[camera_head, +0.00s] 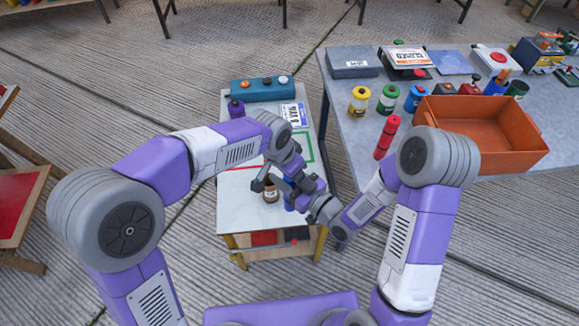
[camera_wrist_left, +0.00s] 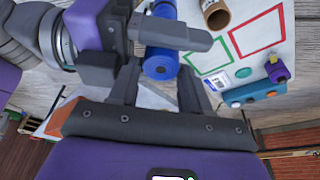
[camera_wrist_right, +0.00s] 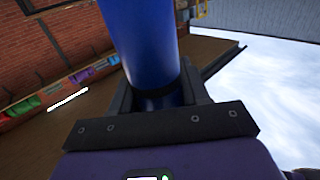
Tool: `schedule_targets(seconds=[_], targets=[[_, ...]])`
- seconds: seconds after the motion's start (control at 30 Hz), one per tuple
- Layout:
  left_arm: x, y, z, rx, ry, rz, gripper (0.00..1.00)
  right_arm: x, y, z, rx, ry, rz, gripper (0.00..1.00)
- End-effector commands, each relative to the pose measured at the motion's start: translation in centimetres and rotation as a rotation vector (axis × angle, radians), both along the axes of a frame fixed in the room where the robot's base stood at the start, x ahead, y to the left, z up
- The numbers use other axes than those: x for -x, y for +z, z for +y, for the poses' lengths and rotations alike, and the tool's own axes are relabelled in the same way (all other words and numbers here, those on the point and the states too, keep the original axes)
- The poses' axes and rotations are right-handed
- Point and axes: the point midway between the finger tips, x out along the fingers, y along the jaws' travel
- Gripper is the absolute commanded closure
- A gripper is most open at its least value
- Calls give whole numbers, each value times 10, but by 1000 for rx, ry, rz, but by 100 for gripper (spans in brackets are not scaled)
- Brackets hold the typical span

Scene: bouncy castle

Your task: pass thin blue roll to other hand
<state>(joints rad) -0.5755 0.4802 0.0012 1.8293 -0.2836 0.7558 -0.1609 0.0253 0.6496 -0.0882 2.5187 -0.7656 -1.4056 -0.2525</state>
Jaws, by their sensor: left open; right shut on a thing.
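The thin blue roll (camera_wrist_left: 160,62) shows end-on in the left wrist view, gripped from the left by my right gripper (camera_wrist_left: 170,35). The right wrist view shows the roll (camera_wrist_right: 148,45) standing between that gripper's two closed-in fingers. In the head view only a small blue part of the roll (camera_head: 289,203) shows under the grippers. My left gripper (camera_wrist_left: 158,85) is open. Its two fingers lie on either side of the roll's near end, apart from it as far as I can see. In the head view the two grippers are close together above the small white table (camera_head: 240,205).
A brown roll (camera_head: 271,192) stands on the small table, close to the grippers. A teal box (camera_head: 262,89) and a purple bottle (camera_head: 236,108) are at its back.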

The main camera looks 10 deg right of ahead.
Motion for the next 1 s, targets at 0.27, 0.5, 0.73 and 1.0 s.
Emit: schedule_targets(seconds=[0.27, 0.5, 0.73, 1.0], targets=[[0, 0, 0, -1, 0, 1, 74, 0, 0, 0, -1, 0, -1, 100], [0, 1, 0, 0, 0, 0, 93, 0, 0, 0, -1, 0, -1, 38], [0, 1, 0, 0, 0, 0, 93, 0, 0, 0, 0, 0, 0, 25], [0, 1, 0, 0, 0, 0, 93, -1, -20, -2, 54, -22, 51, 25]])
